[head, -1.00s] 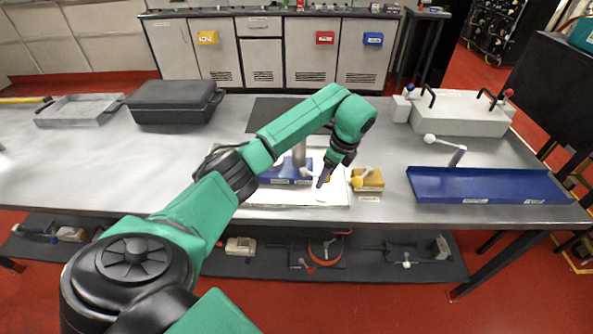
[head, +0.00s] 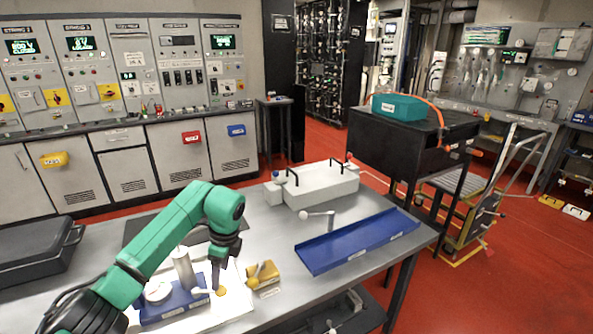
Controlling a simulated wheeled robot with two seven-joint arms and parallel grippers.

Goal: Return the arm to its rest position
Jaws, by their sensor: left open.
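My left arm comes in from the lower left in the head view, its green links bent over the bench. My left gripper (head: 217,283) points down over the white mat (head: 235,303), beside the blue holder (head: 180,308). It is open, though the fingers look small and narrow from here. A small orange-yellow round thing (head: 221,291) shows right at the fingertips; I cannot tell whether they touch it. My right gripper is not in view.
A yellow block (head: 266,273) lies just right of the gripper. A blue tray (head: 355,243) and a grey-white box with black handles (head: 318,186) stand further right on the bench (head: 285,233). A black case (head: 35,252) is at left.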

